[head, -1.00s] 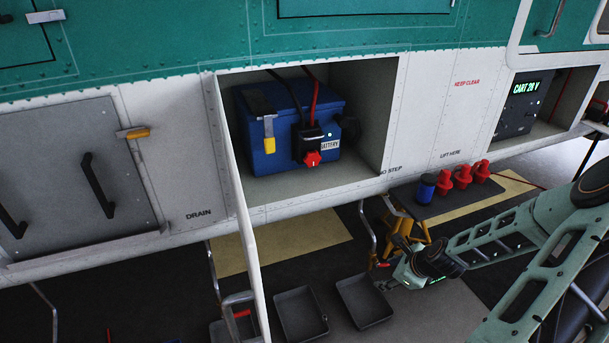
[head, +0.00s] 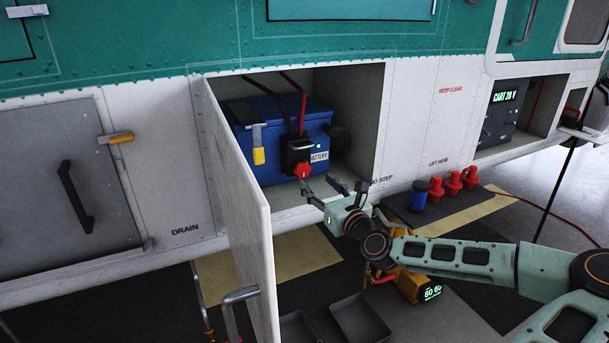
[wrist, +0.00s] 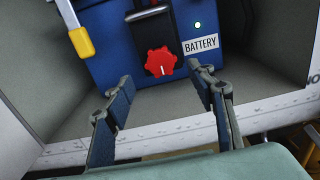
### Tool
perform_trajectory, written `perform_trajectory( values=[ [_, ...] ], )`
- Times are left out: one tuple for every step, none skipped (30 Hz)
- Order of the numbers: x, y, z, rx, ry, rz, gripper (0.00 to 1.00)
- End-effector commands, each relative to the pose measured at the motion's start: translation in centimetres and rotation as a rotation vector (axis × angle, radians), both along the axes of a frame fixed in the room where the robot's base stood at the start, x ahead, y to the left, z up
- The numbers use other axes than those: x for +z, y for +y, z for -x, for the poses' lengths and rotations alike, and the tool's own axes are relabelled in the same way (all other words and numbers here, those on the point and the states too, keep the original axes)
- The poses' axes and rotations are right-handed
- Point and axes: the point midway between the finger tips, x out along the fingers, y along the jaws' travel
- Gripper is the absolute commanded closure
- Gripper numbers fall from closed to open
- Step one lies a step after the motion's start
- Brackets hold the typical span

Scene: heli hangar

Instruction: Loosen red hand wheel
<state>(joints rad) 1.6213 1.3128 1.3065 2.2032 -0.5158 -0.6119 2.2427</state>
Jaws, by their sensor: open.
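The red hand wheel (head: 302,171) sits on the front of a black connector (head: 300,150) on the blue battery (head: 262,160). The battery stands in an open bay in the aircraft's side. My gripper (head: 319,186) is open and empty, just in front of the bay's lower right, a little below and right of the wheel. In the wrist view the wheel (wrist: 161,61) shows whole, ahead of and between the two spread fingers (wrist: 162,82). The fingers are apart from it.
The open bay door (head: 240,200) stands out at the left. A yellow-handled latch (head: 258,148) hangs on the battery's left. The bay's lower sill (wrist: 160,140) lies under my fingers. Red plugs (head: 453,184) and a blue can (head: 419,195) stand at right.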

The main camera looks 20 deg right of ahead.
Motion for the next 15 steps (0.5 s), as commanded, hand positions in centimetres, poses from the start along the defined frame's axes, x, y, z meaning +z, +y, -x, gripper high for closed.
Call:
perform_trajectory(
  values=[
    [-0.1,0.1,-1.0,0.002,0.001,0.004,0.49],
    [-0.1,0.2,-1.5,0.002,0.001,0.005,0.49],
    [-0.1,0.2,-2.2,0.003,0.001,0.004,0.49],
    [-0.1,0.2,-2.7,0.003,0.0,0.004,0.49],
    [-0.1,0.2,-3.2,0.002,0.001,0.004,0.49],
    [-0.1,0.2,-3.9,0.002,0.001,0.005,0.49],
    [-0.1,0.3,-4.3,0.002,0.001,0.005,0.49],
    [-0.1,0.3,-4.8,0.002,0.001,0.004,0.49],
    [-0.1,0.3,-5.3,0.002,0.0,0.004,0.49],
    [-0.1,0.3,-5.7,0.002,0.001,0.004,0.49],
    [-0.1,0.2,-6.0,0.001,0.001,0.004,0.49],
    [-0.2,0.3,-6.4,0.001,0.002,0.004,0.49],
    [-0.1,0.3,-6.7,0.001,0.002,0.003,0.49],
    [-0.1,0.3,-6.9,0.001,0.002,0.003,0.49],
    [-0.1,0.3,-7.2,0.0,0.002,0.002,0.49]
  ],
)
